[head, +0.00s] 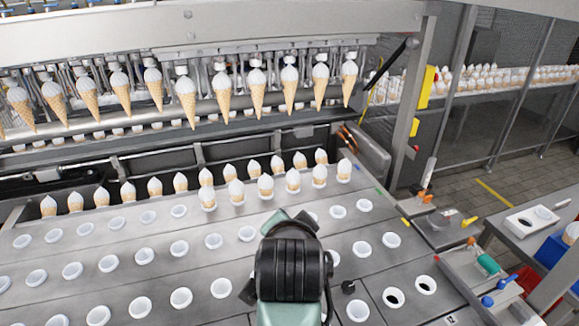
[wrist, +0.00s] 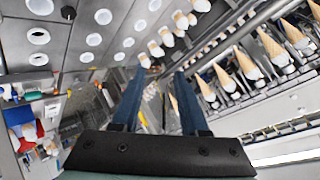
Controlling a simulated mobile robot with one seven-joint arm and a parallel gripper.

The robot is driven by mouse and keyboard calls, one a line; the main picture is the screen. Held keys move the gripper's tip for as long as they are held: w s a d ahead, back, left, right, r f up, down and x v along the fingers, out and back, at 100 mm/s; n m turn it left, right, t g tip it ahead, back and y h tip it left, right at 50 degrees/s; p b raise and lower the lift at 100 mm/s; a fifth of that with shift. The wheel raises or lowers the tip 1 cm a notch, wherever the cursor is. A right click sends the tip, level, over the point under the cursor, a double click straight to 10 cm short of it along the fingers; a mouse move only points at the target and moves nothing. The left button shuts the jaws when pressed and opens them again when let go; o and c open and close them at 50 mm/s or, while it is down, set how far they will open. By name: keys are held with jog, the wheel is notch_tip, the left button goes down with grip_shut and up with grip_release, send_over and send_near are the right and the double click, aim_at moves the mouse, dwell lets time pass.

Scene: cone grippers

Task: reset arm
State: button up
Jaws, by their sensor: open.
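My arm (head: 292,268) reaches out over the conveyor plates in the head view. Its black joint stands in the lower middle, and my fingers are not clear there. In the wrist view my gripper (wrist: 160,76) shows two blue fingers set apart, with nothing between them. The gripper is open and empty. Beyond the fingertips lie cones and the conveyor's plates.
A row of ice cream cones (head: 257,92) hangs from the machine above. More cones (head: 265,186) stand in the conveyor (head: 215,262), whose nearer holders are mostly empty. A side table (head: 520,250) with a blue bin (head: 562,252) stands at right.

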notch_tip(320, 180, up, 14)
jog(key=n+t+b, duration=0.1)
jog(key=n+t, duration=0.2)
jog(key=t, duration=0.3)
jog(key=s+r+n+t+b, duration=0.1)
jog(key=s+r+n+t, duration=0.2)
jog(key=s+r+t, duration=0.2)
jog(key=s+r+n+t+b, duration=0.2)
jog(key=s+r+t, duration=0.3)
jog(key=s+r, duration=0.6)
notch_tip(320, 180, up, 7)
jog(key=shift+s+a+r+n+t, duration=0.1)
jog(key=shift+s+a+n+t, duration=0.15)
jog(key=shift+n, duration=0.25)
jog(key=shift+w+d, duration=0.1)
